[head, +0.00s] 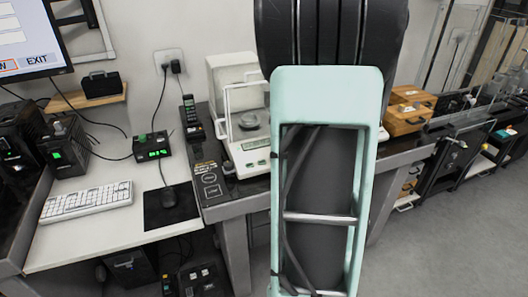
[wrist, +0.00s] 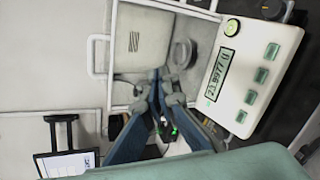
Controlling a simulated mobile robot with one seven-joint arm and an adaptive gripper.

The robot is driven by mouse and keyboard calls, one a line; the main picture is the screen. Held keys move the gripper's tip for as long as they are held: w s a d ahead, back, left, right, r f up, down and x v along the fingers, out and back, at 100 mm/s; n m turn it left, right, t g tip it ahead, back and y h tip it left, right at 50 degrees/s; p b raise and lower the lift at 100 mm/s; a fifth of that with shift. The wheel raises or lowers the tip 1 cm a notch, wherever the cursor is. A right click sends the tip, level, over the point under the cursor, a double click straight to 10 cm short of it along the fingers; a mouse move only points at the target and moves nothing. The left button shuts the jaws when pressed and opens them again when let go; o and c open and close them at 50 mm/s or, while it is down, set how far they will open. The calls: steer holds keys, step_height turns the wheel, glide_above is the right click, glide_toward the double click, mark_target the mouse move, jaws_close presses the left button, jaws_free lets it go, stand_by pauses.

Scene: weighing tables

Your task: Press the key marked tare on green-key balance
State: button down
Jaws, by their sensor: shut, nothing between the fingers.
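The green-key balance (head: 247,154) stands on the dark table in the head view, its right side hidden behind my arm. In the wrist view its white front panel (wrist: 279,35) shows a lit display (wrist: 220,75) reading about 23.9977. A row of several green keys (wrist: 261,75) runs beside the display; their marks are too small to read, so I cannot tell which is tare. My gripper (wrist: 163,82) is shut and empty. In the wrist view its tips appear in front of the weighing chamber, left of the display and apart from the keys. My gripper is hidden in the head view.
A framed glass draft shield (wrist: 140,45) surrounds the round weighing pan (wrist: 183,52). Wooden boxes (head: 405,118) stand to the right. Floor at lower right is clear.

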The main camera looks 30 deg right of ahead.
steer(key=s+f+n+y, duration=0.1)
steer(key=s+f+n, duration=0.2)
steer(key=f+n, duration=0.2)
steer(key=shift+d+f+n+g+y, duration=0.3)
steer(key=shift+f+y, duration=0.1)
steer(key=shift+f, duration=1.05)
steer(key=shift+s, duration=0.1)
steer(key=shift+w+d+f+b, duration=0.1)
steer(key=shift+w+f+b, duration=0.3)
steer(key=shift+f+b, duration=0.85)
steer(key=shift+w+d+f+b, duration=0.1)
steer(key=shift+w+f+b, duration=0.35)
steer(key=shift+f+b, duration=0.8)
steer(key=shift+w+d+f+b, duration=0.1)
steer(key=shift+w+f+b, duration=0.5)
steer(key=shift+f, duration=1.1)
steer(key=shift+s+f+b, duration=0.1)
steer(key=shift+s+b, duration=0.05)
steer(key=shift+b, duration=0.15)
steer(key=shift+f+b, duration=0.3)
steer(key=shift+b, duration=0.25)
